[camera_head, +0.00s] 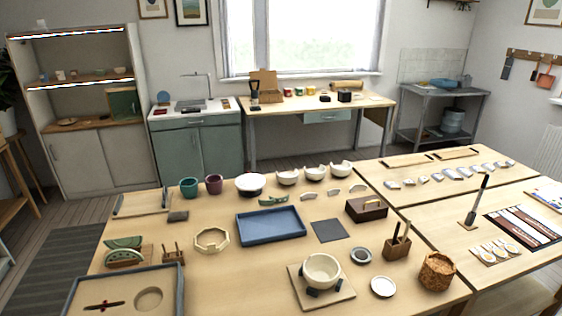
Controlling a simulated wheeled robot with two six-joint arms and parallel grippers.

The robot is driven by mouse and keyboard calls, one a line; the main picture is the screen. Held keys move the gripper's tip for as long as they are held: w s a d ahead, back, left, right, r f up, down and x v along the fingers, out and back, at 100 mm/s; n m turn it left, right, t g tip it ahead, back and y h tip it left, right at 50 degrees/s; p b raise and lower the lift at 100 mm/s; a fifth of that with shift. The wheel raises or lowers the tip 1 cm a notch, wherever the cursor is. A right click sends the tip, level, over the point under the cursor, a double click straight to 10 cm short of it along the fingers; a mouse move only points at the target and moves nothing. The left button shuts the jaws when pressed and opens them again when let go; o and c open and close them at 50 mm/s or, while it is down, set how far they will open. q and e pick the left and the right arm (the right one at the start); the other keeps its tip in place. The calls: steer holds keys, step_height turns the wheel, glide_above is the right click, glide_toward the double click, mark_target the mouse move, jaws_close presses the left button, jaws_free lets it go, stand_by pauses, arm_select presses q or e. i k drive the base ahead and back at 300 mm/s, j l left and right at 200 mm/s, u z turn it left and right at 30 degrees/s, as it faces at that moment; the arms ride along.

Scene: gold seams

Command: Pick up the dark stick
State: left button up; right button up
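No single object is clearly the dark stick. A dark, slim upright tool (479,196) stands tilted on a small wooden base on the right table. A thin dark red stick-like piece (103,306) lies in the grey-rimmed tray (72,297) at the lower left. Slim tools (397,232), one of them dark, stand in a wooden block holder (396,250) right of centre. Neither of my grippers is in view, and nothing is seen being held.
A blue tray (271,237) lies mid-table, with a dark square mat (329,230) to its right. A cream pot (321,270) stands on a board at the front. A cork-like container (437,272) is near the right front edge. Bare tabletop lies left of the pot.

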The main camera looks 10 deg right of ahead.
mark_target(397, 229)
steer(key=i+l, duration=0.1)
steer(key=l, duration=0.3)
steer(key=i+l+z, duration=0.15)
steer(key=l, duration=0.7)
steer(key=i+z, duration=0.05)
